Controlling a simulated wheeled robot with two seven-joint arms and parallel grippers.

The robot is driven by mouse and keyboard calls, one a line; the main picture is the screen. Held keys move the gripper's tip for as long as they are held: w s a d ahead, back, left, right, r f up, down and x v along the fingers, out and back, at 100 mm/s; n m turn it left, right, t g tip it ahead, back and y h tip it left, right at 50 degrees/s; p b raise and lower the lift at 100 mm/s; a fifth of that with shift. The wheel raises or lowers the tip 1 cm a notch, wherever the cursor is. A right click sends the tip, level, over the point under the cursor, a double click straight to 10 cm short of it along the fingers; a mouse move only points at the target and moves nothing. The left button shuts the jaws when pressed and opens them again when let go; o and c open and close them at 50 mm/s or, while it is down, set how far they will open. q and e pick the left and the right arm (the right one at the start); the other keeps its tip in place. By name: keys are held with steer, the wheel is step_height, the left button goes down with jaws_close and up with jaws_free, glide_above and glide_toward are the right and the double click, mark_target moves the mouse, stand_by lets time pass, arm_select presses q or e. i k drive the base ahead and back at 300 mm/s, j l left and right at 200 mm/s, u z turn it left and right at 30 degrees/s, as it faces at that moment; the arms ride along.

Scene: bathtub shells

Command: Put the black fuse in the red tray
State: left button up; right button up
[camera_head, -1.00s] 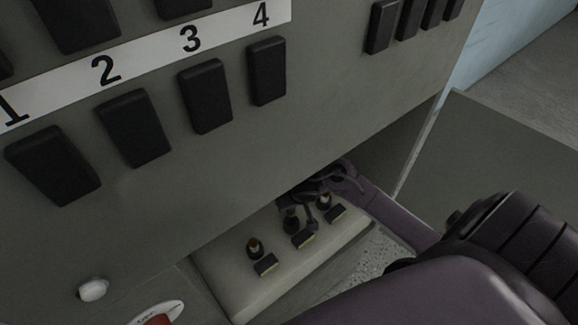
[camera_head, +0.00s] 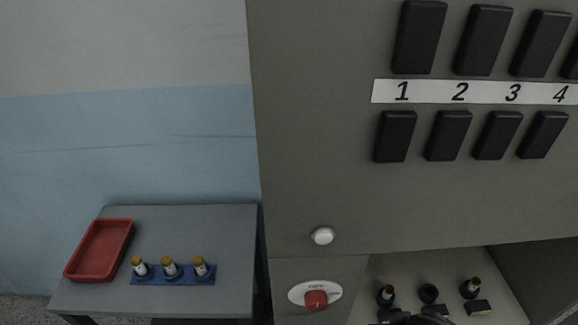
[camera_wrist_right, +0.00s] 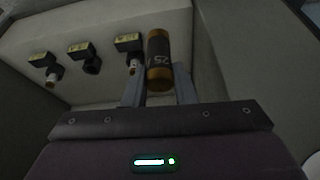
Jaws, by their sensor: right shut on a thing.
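The black fuse (camera_wrist_right: 159,60), dark with brass-coloured ends and a pale number, stands between the fingers of my right gripper (camera_wrist_right: 158,92) in the right wrist view. The gripper is shut on it, clear of the holders behind. In the head view a dark part of my right arm (camera_head: 415,318) shows at the bottom edge; the held fuse cannot be made out there. The red tray (camera_head: 127,240) lies on a grey side table at the left, and it looks empty. My left gripper is not in view.
A blue rack (camera_head: 148,280) with three pale, yellow-topped fuses sits right of the tray on the grey table (camera_head: 190,225). The cabinet recess has three holders; the middle one (camera_head: 428,293) is empty. The cabinet carries a red switch (camera_head: 316,300) and white knob (camera_head: 323,236).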

mark_target(104, 252)
steer(key=k+j, duration=0.1)
steer(key=j, duration=0.6)
steer(key=k+j, duration=0.1)
steer(key=j, duration=1.35)
steer(key=k+j, duration=0.15)
steer(key=j, duration=0.6)
